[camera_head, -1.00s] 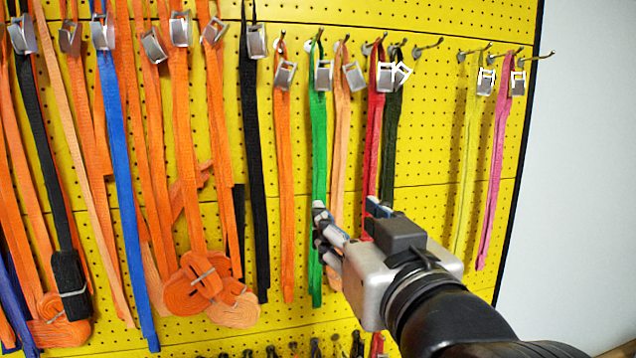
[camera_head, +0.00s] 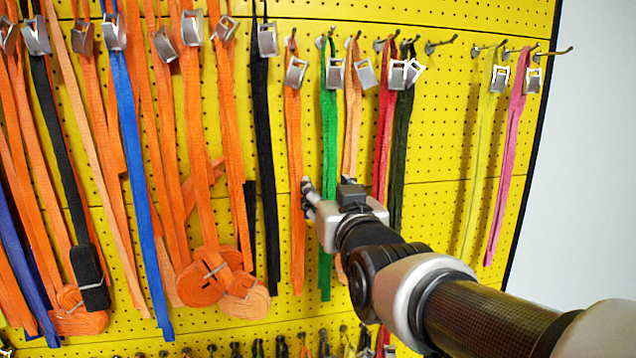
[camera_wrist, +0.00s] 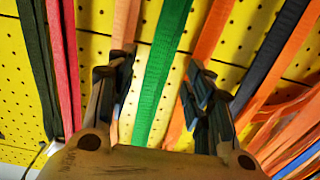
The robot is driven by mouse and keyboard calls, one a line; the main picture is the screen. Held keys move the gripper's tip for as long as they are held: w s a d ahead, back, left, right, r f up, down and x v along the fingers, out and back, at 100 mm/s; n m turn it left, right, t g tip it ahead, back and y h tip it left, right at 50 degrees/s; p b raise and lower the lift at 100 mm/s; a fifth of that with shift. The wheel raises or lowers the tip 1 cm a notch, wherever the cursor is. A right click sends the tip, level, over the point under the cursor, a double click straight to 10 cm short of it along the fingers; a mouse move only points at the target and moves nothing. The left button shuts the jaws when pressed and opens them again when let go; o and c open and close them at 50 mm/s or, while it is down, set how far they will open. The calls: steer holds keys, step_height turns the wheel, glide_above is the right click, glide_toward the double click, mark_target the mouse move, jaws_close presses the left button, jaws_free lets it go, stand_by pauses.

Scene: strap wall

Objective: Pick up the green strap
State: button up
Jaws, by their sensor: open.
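The green strap (camera_head: 329,130) hangs from a hook on the yellow pegboard, with a metal buckle at its top. Its lower end shows below my gripper, and its middle is partly hidden behind it. My gripper (camera_head: 325,190) is at about mid-height of the strap, its jaws apart. In the wrist view the green strap (camera_wrist: 163,75) runs down between the two open fingers of my gripper (camera_wrist: 160,100), apart from both. From the wrist view I cannot tell how deep between the fingers the strap lies.
An orange strap (camera_head: 293,140) hangs close left of the green one, and a light orange strap (camera_head: 352,110) close right. Red (camera_head: 384,130) and dark green (camera_head: 402,140) straps hang further right. A black strap (camera_head: 265,150) hangs left.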

steer(key=shift+w+a, duration=0.15)
steer(key=shift+w, duration=0.7)
steer(key=shift+s, duration=0.25)
steer(key=shift+c, duration=0.4)
steer(key=shift+w, duration=0.15)
steer(key=c, duration=0.4)
jaws_close()
